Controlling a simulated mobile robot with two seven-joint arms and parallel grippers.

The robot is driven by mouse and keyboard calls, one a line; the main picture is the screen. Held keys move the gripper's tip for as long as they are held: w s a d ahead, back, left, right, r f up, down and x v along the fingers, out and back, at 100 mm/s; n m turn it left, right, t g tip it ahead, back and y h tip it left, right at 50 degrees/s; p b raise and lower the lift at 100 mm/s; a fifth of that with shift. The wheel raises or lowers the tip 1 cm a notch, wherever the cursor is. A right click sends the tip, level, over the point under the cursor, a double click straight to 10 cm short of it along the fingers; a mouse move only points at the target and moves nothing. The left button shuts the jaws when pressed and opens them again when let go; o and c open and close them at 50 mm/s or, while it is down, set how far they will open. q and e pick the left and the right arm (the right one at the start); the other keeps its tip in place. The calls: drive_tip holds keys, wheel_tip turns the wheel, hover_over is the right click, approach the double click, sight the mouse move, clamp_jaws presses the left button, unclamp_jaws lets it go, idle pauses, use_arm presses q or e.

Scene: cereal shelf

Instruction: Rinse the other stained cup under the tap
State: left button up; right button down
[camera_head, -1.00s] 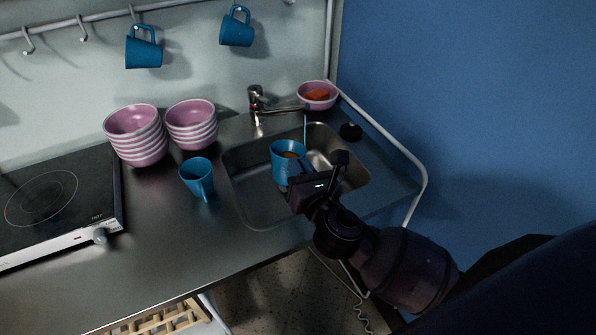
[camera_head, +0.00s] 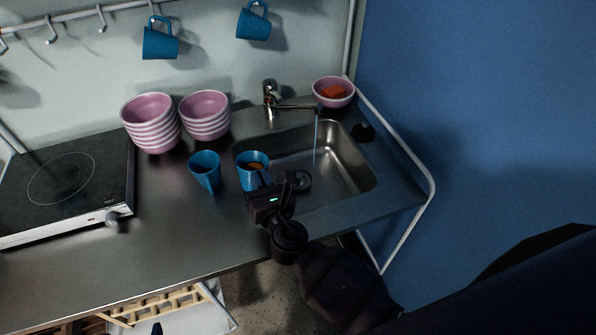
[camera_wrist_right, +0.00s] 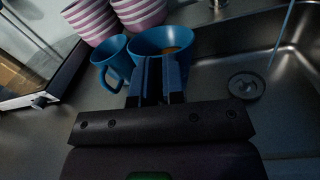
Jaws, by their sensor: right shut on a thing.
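My right gripper (camera_head: 268,188) is shut on a blue cup (camera_head: 246,179) with a brown stain or liquid inside. The cup is upright at the sink's left rim, beside a second blue cup (camera_head: 204,171) on the counter. In the wrist view the held cup (camera_wrist_right: 150,62) is between the fingers and overlaps the second cup (camera_wrist_right: 109,57). I cannot tell whether its base touches the counter. The tap (camera_head: 270,95) runs a thin stream of water (camera_head: 316,140) into the sink (camera_head: 345,165), right of the held cup. My left gripper is not in view.
Two stacks of pink bowls (camera_head: 150,128) stand behind the cups. A pink bowl (camera_head: 345,96) with an orange thing inside is behind the sink. A hob (camera_head: 60,180) is at left. Two blue cups (camera_head: 160,42) hang from the rail. The front counter (camera_head: 170,235) is clear.

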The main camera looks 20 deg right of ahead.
drive_tip(key=shift+a+f+n+y, duration=0.15)
drive_tip(key=shift+a+f+y, duration=0.1)
drive_tip(key=shift+a, duration=0.25)
drive_tip(key=shift+a+f+n+y, duration=0.15)
drive_tip(key=shift+a+f+y, duration=0.1)
drive_tip(key=shift+a, duration=0.2)
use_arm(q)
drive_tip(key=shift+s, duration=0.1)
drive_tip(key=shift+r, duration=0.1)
use_arm(e)
drive_tip(key=shift+r, duration=0.1)
